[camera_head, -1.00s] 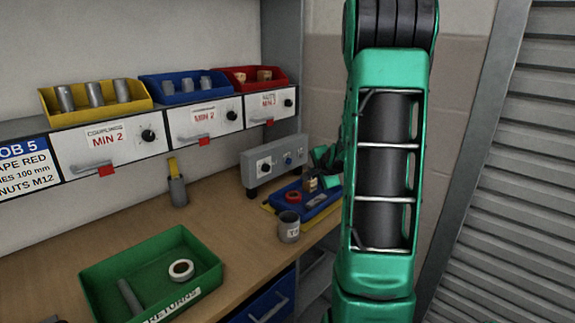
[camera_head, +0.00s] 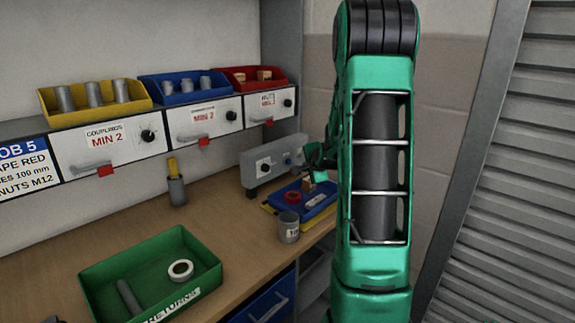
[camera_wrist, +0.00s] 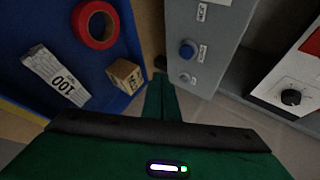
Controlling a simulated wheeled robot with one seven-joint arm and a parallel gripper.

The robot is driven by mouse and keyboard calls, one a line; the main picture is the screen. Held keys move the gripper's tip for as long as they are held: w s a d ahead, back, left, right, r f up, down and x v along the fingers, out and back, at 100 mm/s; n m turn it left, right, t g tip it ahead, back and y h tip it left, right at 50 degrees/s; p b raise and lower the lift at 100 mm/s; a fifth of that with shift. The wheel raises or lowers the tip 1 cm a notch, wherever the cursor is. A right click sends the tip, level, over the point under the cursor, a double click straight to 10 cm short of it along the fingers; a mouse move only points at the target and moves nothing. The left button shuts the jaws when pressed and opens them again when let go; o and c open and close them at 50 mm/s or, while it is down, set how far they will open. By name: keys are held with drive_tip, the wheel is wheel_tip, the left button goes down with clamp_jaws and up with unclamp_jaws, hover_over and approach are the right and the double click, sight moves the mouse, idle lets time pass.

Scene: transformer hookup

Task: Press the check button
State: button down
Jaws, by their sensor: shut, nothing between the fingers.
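The grey control box (camera_head: 268,172) stands at the right end of the bench with a black knob and a blue button (camera_head: 288,162) on its front. In the wrist view the blue button (camera_wrist: 187,50) sits on the grey face (camera_wrist: 205,25) beside a small label too blurred to read. A smaller light round part (camera_wrist: 187,78) lies below it. My gripper (camera_head: 314,156) is close to the right end of the box. In the wrist view its green fingers (camera_wrist: 164,97) are shut and empty, a little apart from the button. My arm hides the area to the right.
A grey cup (camera_head: 288,228) stands in front. A green returns bin (camera_head: 100,290) is at front left.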

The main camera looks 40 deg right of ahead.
drive_tip(key=shift+w+a, duration=0.2)
drive_tip(key=shift+w, duration=2)
drive_tip(key=shift+w+r, duration=0.1)
drive_tip(key=shift+w, duration=0.7)
idle(1.1)
drive_tip(key=shift+s, duration=0.85)
drive_tip(key=shift+s, duration=0.15)
drive_tip(key=s, duration=0.4)
drive_tip(key=shift+s+d, duration=0.25)
drive_tip(key=shift+s, duration=0.15)
drive_tip(key=shift+a, duration=0.1)
idle(0.7)
